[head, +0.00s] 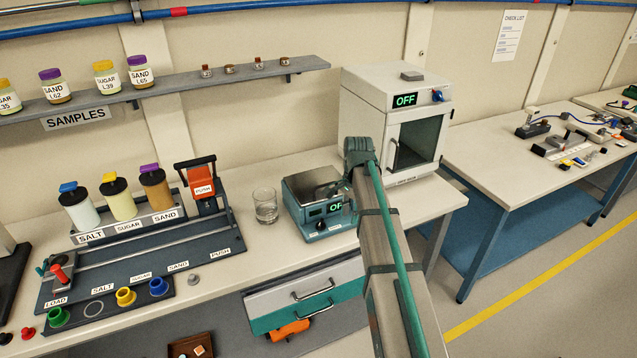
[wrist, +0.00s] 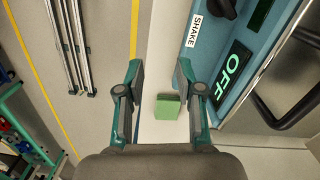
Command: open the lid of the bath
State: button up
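The bath (head: 318,226) is a small teal box on the bench in the head view, with a display and a grey metallic top (head: 308,182). My arm hides its right part. In the wrist view, the bath's blue front panel (wrist: 214,88) stands at the right with a "SHAKE" label and a green "OFF" display. A dark bar, perhaps the lid's handle (wrist: 292,118), shows at the right edge. The lid is only partly seen. My gripper (wrist: 160,72) is open and empty, left of the panel and apart from the bar. In the head view its fingers are not clear.
A white oven (head: 393,110) stands behind and right of the bath. A glass beaker (head: 265,205) is close on its left, beside the dispenser rack (head: 135,255). In the wrist view, a green block (wrist: 167,107) lies on a pale surface below the fingers. Drawers (head: 305,290) are under the bench.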

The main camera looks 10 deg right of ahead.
aim_at(328, 184)
jog(key=w+a+r+m+t+b, duration=0.15)
jog(key=w+r, duration=0.25)
jog(key=r, duration=0.4)
jog(key=w+a+r+m+t, duration=0.1)
jog(key=w+a+r, duration=0.2)
jog(key=w+r, duration=0.35)
notch_tip(328, 184, down, 9)
jog(key=p, duration=0.2)
jog(key=shift+a+f+p, duration=0.1)
jog(key=shift+a+p, duration=0.05)
jog(key=shift+p, duration=0.15)
grip_shut()
